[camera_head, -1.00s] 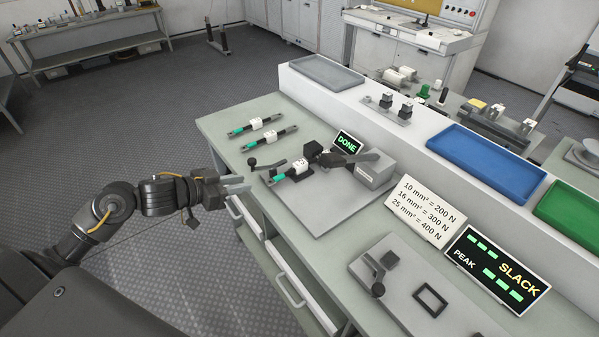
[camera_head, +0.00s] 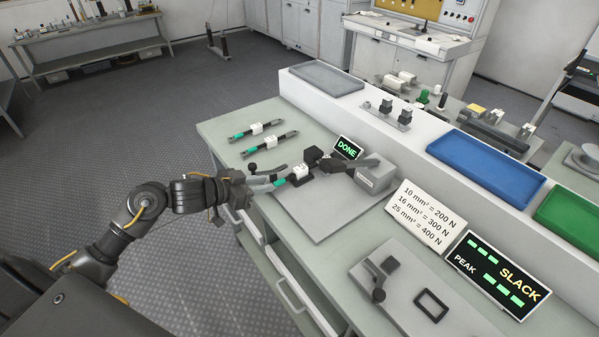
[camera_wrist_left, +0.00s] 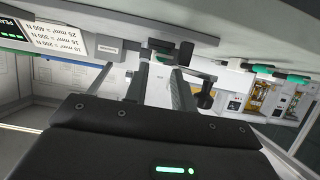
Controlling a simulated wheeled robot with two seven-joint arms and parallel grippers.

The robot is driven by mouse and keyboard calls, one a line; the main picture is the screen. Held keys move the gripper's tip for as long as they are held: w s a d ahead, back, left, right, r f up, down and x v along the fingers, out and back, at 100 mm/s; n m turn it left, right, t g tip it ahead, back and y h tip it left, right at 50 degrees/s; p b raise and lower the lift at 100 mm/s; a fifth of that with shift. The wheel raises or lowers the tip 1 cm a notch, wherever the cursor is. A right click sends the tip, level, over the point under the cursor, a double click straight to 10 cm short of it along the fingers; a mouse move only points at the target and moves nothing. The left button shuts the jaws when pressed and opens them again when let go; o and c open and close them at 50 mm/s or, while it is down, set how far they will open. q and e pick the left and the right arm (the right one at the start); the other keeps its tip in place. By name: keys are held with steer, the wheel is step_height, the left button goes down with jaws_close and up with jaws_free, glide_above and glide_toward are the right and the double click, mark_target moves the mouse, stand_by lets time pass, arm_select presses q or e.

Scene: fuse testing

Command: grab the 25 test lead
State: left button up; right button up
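Three test leads show in the head view, each dark with a green sleeve and a white tag; the tag numbers are too small to read. Two leads, (camera_head: 257,129) and (camera_head: 258,146), lie side by side on the bench's far left. The third lead (camera_head: 300,173) sits in the grey crimping fixture (camera_head: 320,215) beside the DONE display (camera_head: 347,148). My left gripper (camera_head: 276,181) is at this lead's green left end. In the left wrist view its two fingers (camera_wrist_left: 159,75) are apart; contact with the lead is unclear. My right gripper is not in view.
A dark lever (camera_head: 267,171) stands close to my left gripper. A force card (camera_head: 427,213) and a SLACK/PEAK display (camera_head: 496,273) stand to the right. Another fixture plate (camera_head: 400,285) is in front. Blue (camera_head: 487,168) and green (camera_head: 570,217) trays sit on the raised shelf.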

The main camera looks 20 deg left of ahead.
mark_target(278, 181)
arm_select(q)
steer(key=x, duration=0.4)
steer(key=shift+w+f, duration=0.1)
steer(key=shift+w, duration=0.05)
jaws_close()
